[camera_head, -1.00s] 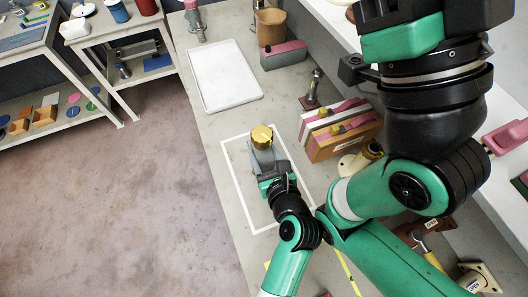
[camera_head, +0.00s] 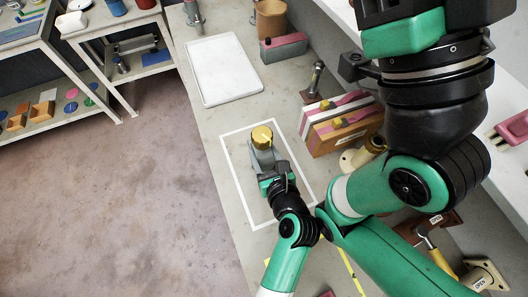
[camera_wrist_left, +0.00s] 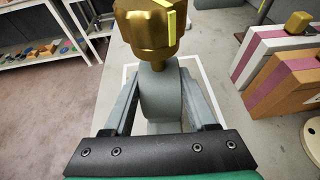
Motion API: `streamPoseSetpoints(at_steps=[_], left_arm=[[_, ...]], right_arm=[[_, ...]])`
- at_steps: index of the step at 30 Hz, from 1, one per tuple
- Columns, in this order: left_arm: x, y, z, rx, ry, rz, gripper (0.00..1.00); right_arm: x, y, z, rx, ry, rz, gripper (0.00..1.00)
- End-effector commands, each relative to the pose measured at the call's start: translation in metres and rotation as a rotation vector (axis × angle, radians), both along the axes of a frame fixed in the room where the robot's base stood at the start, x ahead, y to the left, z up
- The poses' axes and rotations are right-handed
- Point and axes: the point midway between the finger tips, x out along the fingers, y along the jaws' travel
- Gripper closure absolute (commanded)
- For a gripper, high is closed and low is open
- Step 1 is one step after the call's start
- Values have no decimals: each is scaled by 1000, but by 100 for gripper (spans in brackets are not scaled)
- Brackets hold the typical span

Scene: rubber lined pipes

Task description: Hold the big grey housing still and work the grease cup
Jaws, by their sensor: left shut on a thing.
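The big grey housing (camera_head: 262,158) stands inside a white-outlined rectangle on the bench in the head view. The brass-coloured grease cup (camera_head: 262,137) sits on top of it, with a bright yellow stripe on its cap. My left gripper (camera_head: 271,178) is at the near side of the housing. In the left wrist view its fingers (camera_wrist_left: 158,112) lie on both sides of the grey housing (camera_wrist_left: 160,95), shut on it. The grease cup (camera_wrist_left: 148,28) rises above the fingers there, its top cut off by the frame. My right gripper is not in view.
A white tray (camera_head: 223,70) lies farther back on the bench. Pink, white and brown blocks (camera_head: 340,127) stand right of the outline, near a small upright post (camera_head: 315,82). A brown pot (camera_head: 271,18) is at the back. My arm links cover much of the right side.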

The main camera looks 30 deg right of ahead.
Motion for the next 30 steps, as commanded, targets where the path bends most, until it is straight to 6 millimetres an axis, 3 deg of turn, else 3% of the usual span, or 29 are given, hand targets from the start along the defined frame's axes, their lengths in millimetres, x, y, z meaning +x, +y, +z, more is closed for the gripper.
streamPoseSetpoints(at_steps=[30], left_arm=[[0,0,-37,-2,-4,-1,100]], right_arm=[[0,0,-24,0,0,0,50]])
